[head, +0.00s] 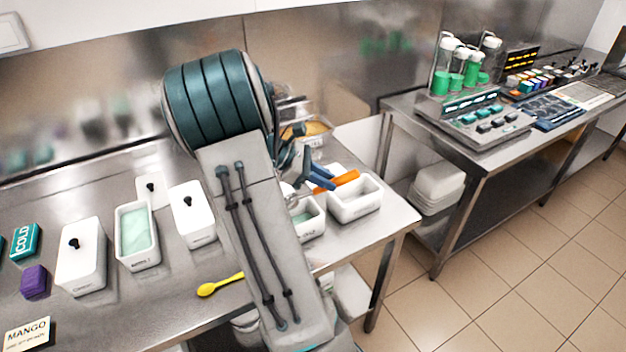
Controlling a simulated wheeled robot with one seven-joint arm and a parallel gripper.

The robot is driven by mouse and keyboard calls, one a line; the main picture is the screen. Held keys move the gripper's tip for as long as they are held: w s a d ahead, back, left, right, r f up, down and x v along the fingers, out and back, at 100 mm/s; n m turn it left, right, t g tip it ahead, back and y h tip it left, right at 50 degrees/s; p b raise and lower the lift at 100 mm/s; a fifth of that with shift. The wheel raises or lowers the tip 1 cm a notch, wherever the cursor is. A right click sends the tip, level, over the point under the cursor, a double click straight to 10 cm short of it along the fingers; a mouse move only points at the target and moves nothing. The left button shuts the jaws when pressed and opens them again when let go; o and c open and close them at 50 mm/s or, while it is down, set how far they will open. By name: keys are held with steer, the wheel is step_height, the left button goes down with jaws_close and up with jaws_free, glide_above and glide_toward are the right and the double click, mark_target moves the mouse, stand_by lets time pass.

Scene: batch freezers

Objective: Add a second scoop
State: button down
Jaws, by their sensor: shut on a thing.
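My gripper (321,178) has blue fingers and is shut on an orange handle (346,180), which looks like the scoop's; the scoop's bowl end is hard to make out behind my arm. It is held above white tubs at the right end of the steel table. One white tub (318,231) holds pale green contents (304,226) and is partly hidden by my arm. Beside it, a white tub (356,209) looks empty. Another open tub of pale green (154,248) stands left of my arm.
White lidded tubs (80,268) (203,226) stand on the left. A yellow spoon (219,284) lies near the front edge. A purple block (35,283), a teal COLD block (24,241) and a MANGO card (27,334) lie far left. A second bench (436,172) with machines stands right.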

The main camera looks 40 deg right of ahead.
mark_target(333, 180)
steer(key=shift+s+d+f+t+y, duration=0.4)
steer(key=shift+s+f, duration=0.05)
steer(key=f+t+y, duration=0.1)
steer(key=s+d+f+t+y+p, duration=0.1)
steer(key=t+y, duration=0.1)
steer(key=shift+s+d+f+p, duration=0.1)
steer(key=shift+d+p, duration=0.1)
steer(key=shift+p, duration=0.1)
steer(key=shift+r+p, duration=0.55)
steer(key=shift+r, duration=0.15)
steer(key=shift+a+f, duration=0.1)
steer(key=shift+a, duration=0.05)
